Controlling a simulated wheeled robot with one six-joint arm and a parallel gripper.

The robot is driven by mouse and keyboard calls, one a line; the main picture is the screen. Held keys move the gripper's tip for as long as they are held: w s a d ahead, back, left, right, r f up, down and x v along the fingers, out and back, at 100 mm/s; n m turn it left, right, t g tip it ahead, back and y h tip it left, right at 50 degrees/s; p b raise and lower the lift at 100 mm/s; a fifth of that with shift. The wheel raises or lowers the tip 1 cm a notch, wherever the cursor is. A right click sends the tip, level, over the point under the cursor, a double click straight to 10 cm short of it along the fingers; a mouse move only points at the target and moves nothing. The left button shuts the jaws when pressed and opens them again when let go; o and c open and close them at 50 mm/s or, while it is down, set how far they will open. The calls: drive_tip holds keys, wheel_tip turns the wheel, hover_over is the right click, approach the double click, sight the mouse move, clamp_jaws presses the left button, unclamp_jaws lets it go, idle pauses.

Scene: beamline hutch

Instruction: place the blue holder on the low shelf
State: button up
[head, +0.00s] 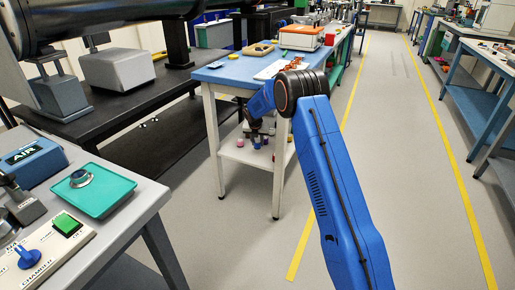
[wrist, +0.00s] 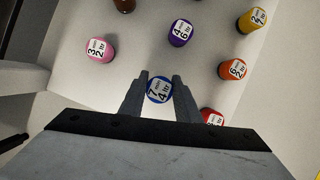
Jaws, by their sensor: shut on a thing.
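The blue holder (wrist: 159,90) has a white label on its round top and sits between the fingertips of my gripper (wrist: 160,88) in the wrist view. My gripper is shut on it. In the head view my gripper (head: 257,138) is over the low shelf (head: 238,153) under the blue-topped table, and the shelf is a pale board. I cannot tell whether the holder touches the shelf surface.
Around the holder on the shelf stand a pink holder (wrist: 100,49), a purple one (wrist: 180,33), an orange one (wrist: 232,69), a yellow one (wrist: 252,19) and a red one (wrist: 211,117) close at the right finger. The blue tabletop (head: 237,70) is above the shelf.

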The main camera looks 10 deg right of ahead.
sight(258, 147)
drive_tip(key=shift+f, duration=1.8)
drive_tip(key=o, duration=1.1)
drive_tip(key=shift+c, duration=0.2)
drive_tip(key=v, duration=0.5)
drive_tip(key=shift+w+r, duration=0.1)
drive_tip(key=s+a, duration=0.4)
drive_tip(key=s, duration=0.7)
drive_tip(key=shift+s+a, duration=0.15)
